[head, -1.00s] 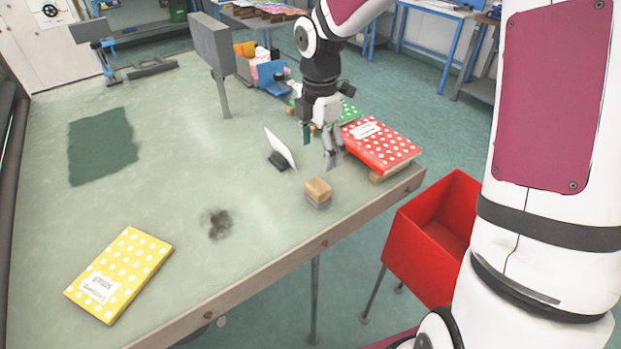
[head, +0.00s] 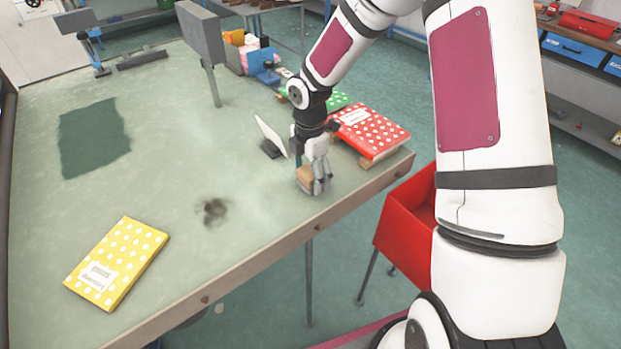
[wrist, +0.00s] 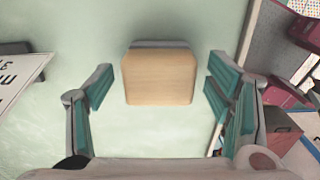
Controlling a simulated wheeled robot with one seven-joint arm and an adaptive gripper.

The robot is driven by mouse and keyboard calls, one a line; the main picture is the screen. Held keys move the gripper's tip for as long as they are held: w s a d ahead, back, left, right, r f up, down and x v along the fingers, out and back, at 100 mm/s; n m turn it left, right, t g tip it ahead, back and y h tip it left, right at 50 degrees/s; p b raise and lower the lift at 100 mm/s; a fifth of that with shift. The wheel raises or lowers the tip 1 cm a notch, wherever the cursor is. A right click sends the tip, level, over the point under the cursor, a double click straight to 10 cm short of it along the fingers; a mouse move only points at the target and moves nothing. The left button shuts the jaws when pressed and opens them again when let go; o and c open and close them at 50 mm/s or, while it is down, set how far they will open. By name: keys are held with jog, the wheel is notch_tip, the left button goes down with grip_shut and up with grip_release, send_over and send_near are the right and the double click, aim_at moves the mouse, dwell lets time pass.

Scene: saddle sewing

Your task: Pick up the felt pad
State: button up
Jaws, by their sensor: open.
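The felt pad looks to be the small block with a tan wooden top and a grey layer below. In the wrist view the block (wrist: 157,78) lies between the two teal-lined fingers of my open gripper (wrist: 161,90). A gap shows on each side, and neither finger appears to touch it. In the head view my gripper (head: 314,184) points down at the block (head: 305,174) near the table's front right edge. The fingers partly hide the block there.
A white card on a dark stand (head: 270,136) is close on the left of my gripper. A red dotted book (head: 371,130) lies behind on the right. A yellow dotted book (head: 117,262) lies front left on the table (head: 180,170). A red bin (head: 408,225) stands beyond the edge.

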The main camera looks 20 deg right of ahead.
jog(key=shift+f, duration=0.85)
jog(key=shift+c, duration=0.3)
jog(key=c, duration=1.2)
jog(key=shift+c, duration=0.2)
jog(key=shift+r, duration=0.1)
jog(key=shift+w+r, duration=0.1)
jog(key=shift+r, duration=0.35)
jog(key=r, duration=0.1)
jog(key=s+r, duration=0.1)
jog(key=shift+r+b, duration=0.3)
jog(key=shift+b, duration=0.05)
jog(key=s+a+r, duration=0.1)
jog(key=s, duration=1.4)
jog(key=shift+a+r, duration=0.15)
jog(key=shift+a, duration=0.15)
